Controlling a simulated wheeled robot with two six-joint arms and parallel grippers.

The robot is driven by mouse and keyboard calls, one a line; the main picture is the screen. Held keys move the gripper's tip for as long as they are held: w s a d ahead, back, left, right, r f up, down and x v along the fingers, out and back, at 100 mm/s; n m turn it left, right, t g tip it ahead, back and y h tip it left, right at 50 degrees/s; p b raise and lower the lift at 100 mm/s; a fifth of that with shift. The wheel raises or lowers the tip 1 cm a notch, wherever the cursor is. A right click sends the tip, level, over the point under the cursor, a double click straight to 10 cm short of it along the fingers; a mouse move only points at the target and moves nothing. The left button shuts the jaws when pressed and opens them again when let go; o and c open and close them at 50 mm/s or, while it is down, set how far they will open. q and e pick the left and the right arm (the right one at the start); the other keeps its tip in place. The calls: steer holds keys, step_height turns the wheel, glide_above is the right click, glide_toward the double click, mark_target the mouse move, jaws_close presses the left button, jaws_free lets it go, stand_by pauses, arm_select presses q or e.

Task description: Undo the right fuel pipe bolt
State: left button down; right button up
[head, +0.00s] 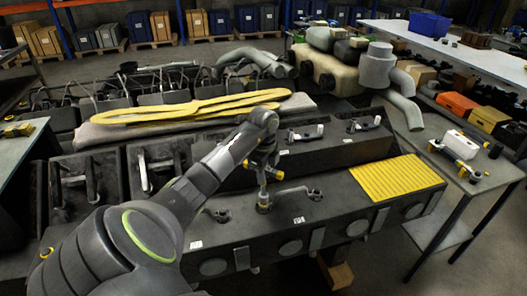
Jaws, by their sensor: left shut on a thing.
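My left gripper (263,167), grey with yellow parts, points down over the dark engine block (345,215). It is shut on a slim upright piece (263,190) that reaches down to the left end of a short grey fuel pipe (290,191). I cannot tell whether this piece is a tool or the bolt itself. The pipe's other end sits at a round fitting (315,194) to the right. My right gripper is not in view.
A yellow ribbed mat (397,178) lies on the block's right end. Yellow straps (190,106) lie behind on a grey cover. A side table (480,165) at right holds a white box (460,144) and small parts. A blue bin (428,24) stands on the back bench.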

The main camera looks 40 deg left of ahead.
arm_select(q)
steer(key=shift+r, duration=0.4)
steer(key=shift+f+m+b, duration=0.15)
steer(key=shift+m+b, duration=0.35)
steer(key=shift+b, duration=0.05)
steer(key=m+b, duration=0.3)
steer(key=m, duration=0.2)
steer(key=shift+m+b, duration=0.6)
steer(key=shift+m, duration=0.5)
steer(key=m, duration=1)
steer(key=shift+m, duration=0.4)
steer(key=m, duration=0.9)
steer(key=shift+m, duration=2.6)
